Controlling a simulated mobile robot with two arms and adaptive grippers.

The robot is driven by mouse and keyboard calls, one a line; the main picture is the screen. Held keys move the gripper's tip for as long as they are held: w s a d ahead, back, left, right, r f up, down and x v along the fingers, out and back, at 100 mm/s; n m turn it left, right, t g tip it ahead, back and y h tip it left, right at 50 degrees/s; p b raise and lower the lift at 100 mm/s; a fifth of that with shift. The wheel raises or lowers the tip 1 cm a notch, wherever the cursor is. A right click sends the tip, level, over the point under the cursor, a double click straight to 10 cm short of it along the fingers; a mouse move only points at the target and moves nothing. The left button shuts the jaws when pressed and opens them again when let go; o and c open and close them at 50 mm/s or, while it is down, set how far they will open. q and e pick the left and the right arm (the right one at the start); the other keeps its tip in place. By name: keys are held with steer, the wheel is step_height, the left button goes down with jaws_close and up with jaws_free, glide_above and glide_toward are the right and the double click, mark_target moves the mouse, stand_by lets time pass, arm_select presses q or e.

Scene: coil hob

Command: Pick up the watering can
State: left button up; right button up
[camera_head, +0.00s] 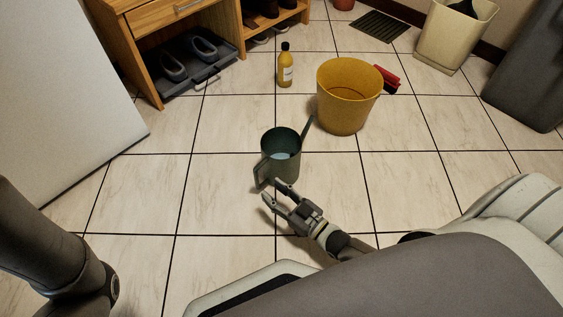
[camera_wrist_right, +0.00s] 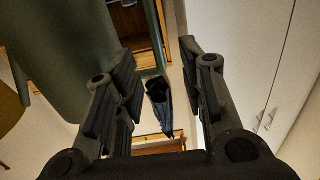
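The dark green watering can (camera_head: 286,166) stands upright on the tiled floor. Its handle (camera_head: 261,172) is on the left side and its spout (camera_head: 308,127) points up to the right. My right gripper (camera_head: 272,192) is open and empty, low in front of the can, with its fingertips close to the lower handle. Contact cannot be told. In the right wrist view, the can (camera_wrist_right: 65,50) fills the upper left, beside the open fingers (camera_wrist_right: 160,75). My left arm shows at the lower left, but its gripper is out of view.
A yellow bucket (camera_head: 347,110) stands behind the can to the right, with a red brush (camera_head: 387,79) beside it. A yellow bottle (camera_head: 285,68) stands behind the can. A white appliance (camera_head: 60,90) and wooden cabinet (camera_head: 140,50) are at left. Floor left of the can is clear.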

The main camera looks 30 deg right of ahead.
mark_target(263, 183)
steer(key=shift+x, duration=0.85)
steer(key=shift+w+a+f+b, duration=0.15)
steer(key=shift+w+f+b, duration=0.3)
steer(key=shift+b, duration=0.35)
steer(key=b+x, duration=0.3)
steer(key=x, duration=0.1)
steer(key=shift+w, duration=0.2)
jaws_close()
steer(key=shift+r, duration=0.15)
